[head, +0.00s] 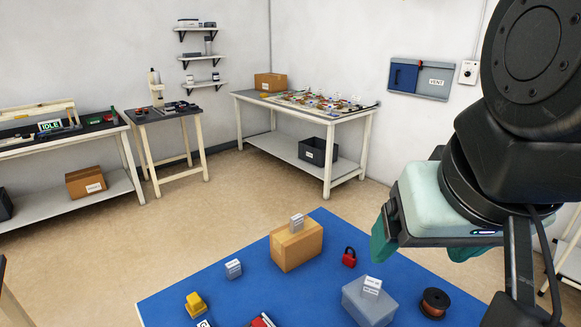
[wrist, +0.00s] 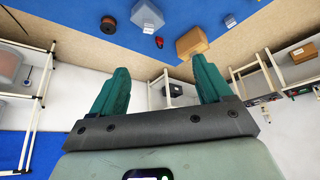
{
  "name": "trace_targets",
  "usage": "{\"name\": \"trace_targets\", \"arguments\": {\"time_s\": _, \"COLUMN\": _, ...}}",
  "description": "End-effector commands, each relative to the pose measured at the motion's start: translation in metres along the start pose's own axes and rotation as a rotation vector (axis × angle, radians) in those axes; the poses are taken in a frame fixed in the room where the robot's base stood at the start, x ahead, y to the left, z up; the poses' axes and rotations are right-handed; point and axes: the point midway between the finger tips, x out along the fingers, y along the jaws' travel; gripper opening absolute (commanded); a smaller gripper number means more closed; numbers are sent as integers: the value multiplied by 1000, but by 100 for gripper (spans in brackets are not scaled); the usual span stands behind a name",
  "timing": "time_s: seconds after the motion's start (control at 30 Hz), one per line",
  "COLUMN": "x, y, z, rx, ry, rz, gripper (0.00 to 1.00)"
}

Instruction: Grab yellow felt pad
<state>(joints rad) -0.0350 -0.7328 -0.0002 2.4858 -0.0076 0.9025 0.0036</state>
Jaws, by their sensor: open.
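My gripper (head: 425,247) is at the right of the head view, raised beside and above the blue table, with teal fingers. In the wrist view my gripper (wrist: 163,70) has its two fingers wide apart with nothing between them. A yellow object (head: 196,304) sits on the blue table top at the lower left of the head view, far from my gripper. It looks thick and stepped, and I cannot tell whether it is the felt pad. No plainly flat yellow pad shows in either view.
The blue table (head: 236,279) also holds a cardboard box (head: 296,247), a red padlock (head: 349,257), a grey box (head: 368,305), a spool (head: 434,303) and small labelled blocks. A white-topped table (head: 247,96) with many small items stands at the back wall. Open floor lies between.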

Motion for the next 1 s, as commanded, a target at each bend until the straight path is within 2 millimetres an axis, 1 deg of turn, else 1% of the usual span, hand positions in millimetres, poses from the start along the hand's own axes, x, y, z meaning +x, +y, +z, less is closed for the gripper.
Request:
{"name": "trace_targets", "arguments": {"time_s": 0.07, "x": 4, "y": -4, "z": -9, "rx": 14, "ry": -28, "rz": -8, "gripper": 78}}
{"name": "trace_targets", "arguments": {"time_s": 0.17, "x": 16, "y": -16, "z": -29, "rx": 52, "ry": -86, "rz": -31, "gripper": 78}}
{"name": "trace_targets", "arguments": {"time_s": 0.27, "x": 35, "y": -34, "z": -55, "rx": 106, "ry": -166, "rz": -65, "gripper": 78}}
{"name": "trace_targets", "arguments": {"time_s": 0.3, "x": 44, "y": -42, "z": -65, "rx": 130, "ry": -199, "rz": -80, "gripper": 78}}
{"name": "trace_targets", "arguments": {"time_s": 0.37, "x": 60, "y": -54, "z": -79, "rx": 166, "ry": -249, "rz": -102, "gripper": 78}}
{"name": "trace_targets", "arguments": {"time_s": 0.47, "x": 89, "y": -76, "z": -99, "rx": 230, "ry": -337, "rz": -140, "gripper": 78}}
{"name": "trace_targets", "arguments": {"time_s": 0.5, "x": 102, "y": -85, "z": -106, "rx": 256, "ry": -373, "rz": -156, "gripper": 78}}
{"name": "trace_targets", "arguments": {"time_s": 0.57, "x": 122, "y": -99, "z": -115, "rx": 297, "ry": -429, "rz": -180, "gripper": 78}}
{"name": "trace_targets", "arguments": {"time_s": 0.6, "x": 136, "y": -109, "z": -120, "rx": 326, "ry": -467, "rz": -196, "gripper": 78}}
{"name": "trace_targets", "arguments": {"time_s": 0.67, "x": 158, "y": -124, "z": -127, "rx": 370, "ry": -524, "rz": -220, "gripper": 78}}
{"name": "trace_targets", "arguments": {"time_s": 0.7, "x": 174, "y": -133, "z": -130, "rx": 401, "ry": -564, "rz": -235, "gripper": 78}}
{"name": "trace_targets", "arguments": {"time_s": 0.77, "x": 197, "y": -148, "z": -133, "rx": 450, "ry": -626, "rz": -258, "gripper": 78}}
{"name": "trace_targets", "arguments": {"time_s": 0.83, "x": 224, "y": -165, "z": -135, "rx": 509, "ry": -701, "rz": -285, "gripper": 78}}
{"name": "trace_targets", "arguments": {"time_s": 0.9, "x": 252, "y": -182, "z": -134, "rx": 571, "ry": -777, "rz": -311, "gripper": 78}}
{"name": "trace_targets", "arguments": {"time_s": 0.97, "x": 275, "y": -197, "z": -132, "rx": 628, "ry": -842, "rz": -332, "gripper": 78}}
{"name": "trace_targets", "arguments": {"time_s": 1.0, "x": 291, "y": -207, "z": -130, "rx": 667, "ry": -887, "rz": -345, "gripper": 78}}
